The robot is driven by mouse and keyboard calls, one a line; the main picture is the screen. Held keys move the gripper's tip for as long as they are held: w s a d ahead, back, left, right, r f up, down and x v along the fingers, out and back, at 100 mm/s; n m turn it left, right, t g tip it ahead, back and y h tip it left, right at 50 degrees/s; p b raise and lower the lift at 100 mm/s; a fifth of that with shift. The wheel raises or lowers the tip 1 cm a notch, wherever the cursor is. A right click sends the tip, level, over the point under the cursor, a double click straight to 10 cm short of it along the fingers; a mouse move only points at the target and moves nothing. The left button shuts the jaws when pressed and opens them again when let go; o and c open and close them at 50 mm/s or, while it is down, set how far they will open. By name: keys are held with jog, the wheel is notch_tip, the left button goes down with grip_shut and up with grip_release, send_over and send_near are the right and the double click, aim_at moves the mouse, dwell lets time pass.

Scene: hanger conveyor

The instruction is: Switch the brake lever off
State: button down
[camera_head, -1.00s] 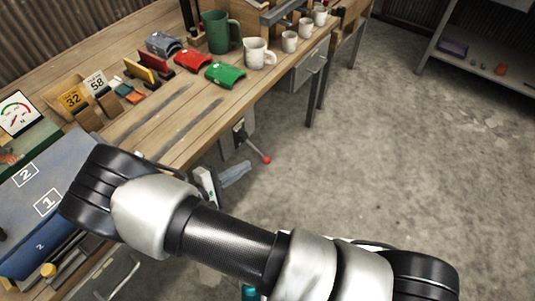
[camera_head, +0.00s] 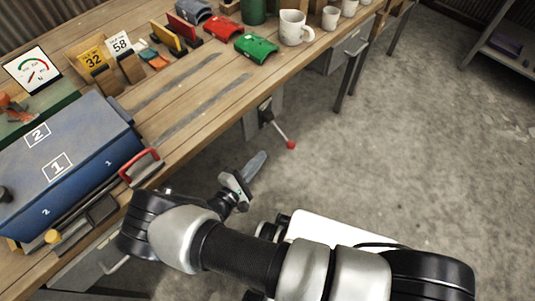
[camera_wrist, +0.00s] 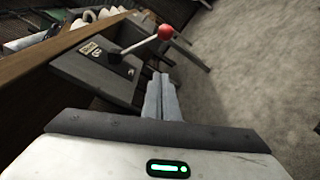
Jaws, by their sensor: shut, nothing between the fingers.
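The brake lever (camera_head: 281,131) has a thin metal rod and a red ball knob (camera_head: 291,144). It sticks out from a grey box (camera_head: 262,112) under the front edge of the workbench. In the wrist view the lever (camera_wrist: 140,46) rises from the top face of the grey box (camera_wrist: 95,70), with its red knob (camera_wrist: 165,32) at the upper right end. My gripper (camera_head: 262,156) is shut and empty, apart from the lever and a little below and left of the knob in the head view. In the wrist view my gripper (camera_wrist: 161,77) points toward the box, below the knob.
The wooden workbench (camera_head: 205,125) runs along the left. A blue box (camera_head: 85,155) with a red handle, red and green curved pieces, and white mugs (camera_head: 296,28) stand on it. The grey floor (camera_head: 400,140) to the right is open. A shelf (camera_head: 505,60) stands at the far right.

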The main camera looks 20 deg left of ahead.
aim_at(282, 134)
jog(key=r+b+x, duration=0.1)
jog(key=b+x, duration=0.1)
jog(key=x, duration=0.7)
jog(key=shift+s+d+r+p, duration=0.2)
jog(key=shift+s+d, duration=0.35)
jog(key=shift+d, duration=0.25)
jog(key=shift+s+d+r+p, duration=0.15)
jog(key=shift+s+d, duration=0.4)
jog(key=shift+d, duration=0.25)
jog(key=shift+d+r, duration=0.1)
jog(key=shift+r, duration=0.05)
